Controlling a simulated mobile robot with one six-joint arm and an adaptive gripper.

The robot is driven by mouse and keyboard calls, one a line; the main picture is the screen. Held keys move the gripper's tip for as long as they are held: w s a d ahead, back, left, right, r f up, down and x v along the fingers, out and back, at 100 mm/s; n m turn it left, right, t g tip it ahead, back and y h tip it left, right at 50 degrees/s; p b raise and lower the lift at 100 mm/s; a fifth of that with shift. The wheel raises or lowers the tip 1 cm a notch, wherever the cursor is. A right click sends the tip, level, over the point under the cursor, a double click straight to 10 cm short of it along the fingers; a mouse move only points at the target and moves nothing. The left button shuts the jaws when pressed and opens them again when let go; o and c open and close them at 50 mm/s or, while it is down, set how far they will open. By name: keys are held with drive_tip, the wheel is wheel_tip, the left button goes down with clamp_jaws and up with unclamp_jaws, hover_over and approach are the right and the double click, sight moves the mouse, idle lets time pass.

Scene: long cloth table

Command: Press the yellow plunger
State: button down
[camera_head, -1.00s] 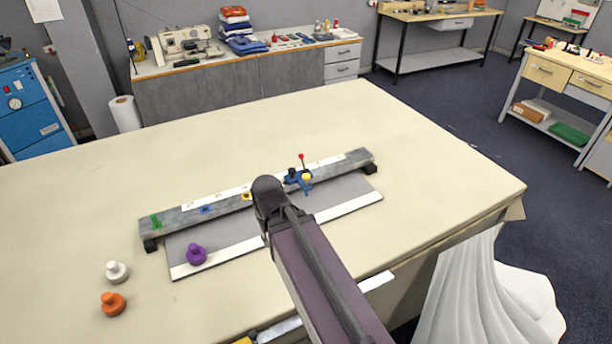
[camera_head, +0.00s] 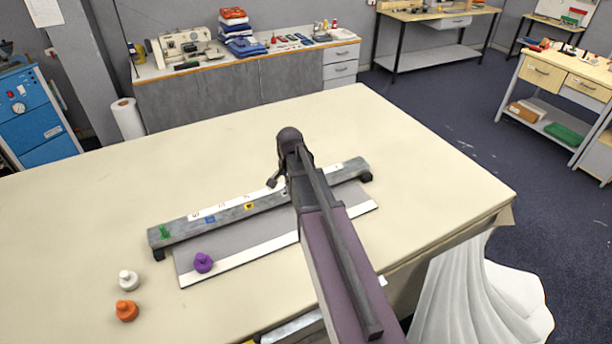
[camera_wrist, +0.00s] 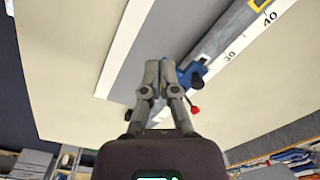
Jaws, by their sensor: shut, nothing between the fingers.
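A blue carriage (camera_wrist: 191,74) sits on the grey rail (camera_wrist: 213,44) in the wrist view. It has a black knob (camera_wrist: 199,69) and a red ball knob (camera_wrist: 195,110). The yellow plunger is not visible now: my fingers cover part of the carriage in the wrist view, and my arm covers it in the head view. My gripper (camera_wrist: 161,75) is shut and empty, its fingertips over or against the carriage. I cannot tell whether they touch the plunger.
The rail (camera_head: 180,232) stands on a cream table (camera_head: 400,150), with green, blue and yellow marks and a number scale. A purple knobbed piece (camera_head: 203,263) sits on the grey board; white (camera_head: 128,281) and orange (camera_head: 126,311) ones stand at left. The table behind the rail is clear.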

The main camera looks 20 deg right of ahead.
drive_tip(key=w+d+r+m+p, duration=0.4)
drive_tip(key=w+d+r+m, duration=0.1)
drive_tip(key=d, duration=0.4)
drive_tip(key=shift+w+d+r+m+p, duration=0.4)
drive_tip(key=shift+w+m, duration=0.5)
drive_tip(key=shift+w, duration=0.2)
drive_tip(key=shift+f, duration=0.15)
drive_tip(key=f+b, duration=1.3)
drive_tip(key=b, duration=0.1)
drive_tip(key=shift+w+a+f, duration=0.25)
drive_tip(key=shift+f, duration=0.15)
drive_tip(key=shift+f, duration=0.1)
wheel_tip(320, 180, down, 2)
drive_tip(key=b, duration=0.2)
drive_tip(key=shift+f+b, duration=0.15)
drive_tip(key=shift+b, duration=0.2)
drive_tip(key=shift+s, duration=0.15)
drive_tip(key=shift+s+a, duration=0.1)
drive_tip(key=shift+s, duration=0.1)
